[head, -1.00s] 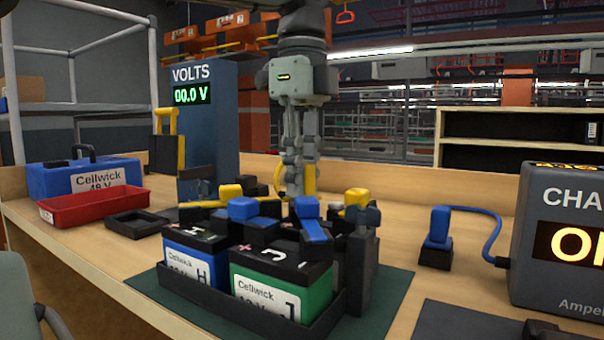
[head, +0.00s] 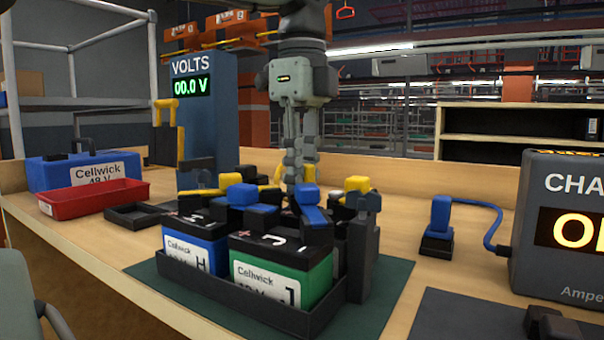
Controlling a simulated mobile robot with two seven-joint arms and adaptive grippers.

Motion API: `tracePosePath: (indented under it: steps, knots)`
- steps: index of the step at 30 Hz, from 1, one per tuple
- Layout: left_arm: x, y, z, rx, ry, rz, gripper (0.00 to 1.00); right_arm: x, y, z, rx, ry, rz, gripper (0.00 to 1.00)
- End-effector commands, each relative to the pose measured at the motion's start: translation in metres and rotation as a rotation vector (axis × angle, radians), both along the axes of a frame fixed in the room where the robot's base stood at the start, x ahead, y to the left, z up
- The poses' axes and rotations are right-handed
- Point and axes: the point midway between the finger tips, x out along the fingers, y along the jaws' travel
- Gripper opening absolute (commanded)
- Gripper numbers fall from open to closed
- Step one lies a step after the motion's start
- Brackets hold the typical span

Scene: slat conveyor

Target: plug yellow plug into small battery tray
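The tray (head: 228,301), a low black holder on a dark green mat, holds a blue battery (head: 190,250) marked H and a green battery (head: 275,275) marked J. Blue connectors (head: 242,195) sit on and behind the batteries. Several yellow pieces show behind them: one at the left (head: 246,173), one at the right (head: 357,184), and one (head: 310,173) beside my gripper's fingers. Which is the yellow plug is unclear. One gripper (head: 294,180), seemingly my right, points down behind the batteries. Its fingertips are partly hidden; its grip is unclear. My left gripper is not visible.
A red bin (head: 95,197) and a blue battery case (head: 65,176) stand at the left. A voltage tester (head: 205,125) stands behind. A blue plug (head: 440,215) is cabled to the charger (head: 565,265) at the right.

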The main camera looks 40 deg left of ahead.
Motion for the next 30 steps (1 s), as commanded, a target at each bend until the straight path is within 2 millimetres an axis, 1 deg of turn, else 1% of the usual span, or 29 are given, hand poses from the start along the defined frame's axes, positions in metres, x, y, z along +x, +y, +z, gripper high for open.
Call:
tracePosePath:
  steps: [7,8,13,23,26,30]
  knots:
    - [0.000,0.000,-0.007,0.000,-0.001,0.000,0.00,0.000,0.000,-0.006,0.000,0.000,0.000,0.47]
    - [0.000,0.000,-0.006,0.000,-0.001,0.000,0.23,0.000,0.000,-0.004,0.000,0.000,0.000,0.47]
    - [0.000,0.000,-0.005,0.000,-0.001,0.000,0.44,0.000,0.000,-0.004,0.000,0.000,0.000,0.47]
    - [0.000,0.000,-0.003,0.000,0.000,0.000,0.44,0.000,0.000,-0.002,0.000,0.000,0.000,0.47]
    - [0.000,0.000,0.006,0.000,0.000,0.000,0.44,0.000,0.000,0.006,0.000,0.000,0.000,0.47]
    - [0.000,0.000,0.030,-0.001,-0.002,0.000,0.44,0.000,0.000,0.024,0.000,0.000,0.000,0.47]
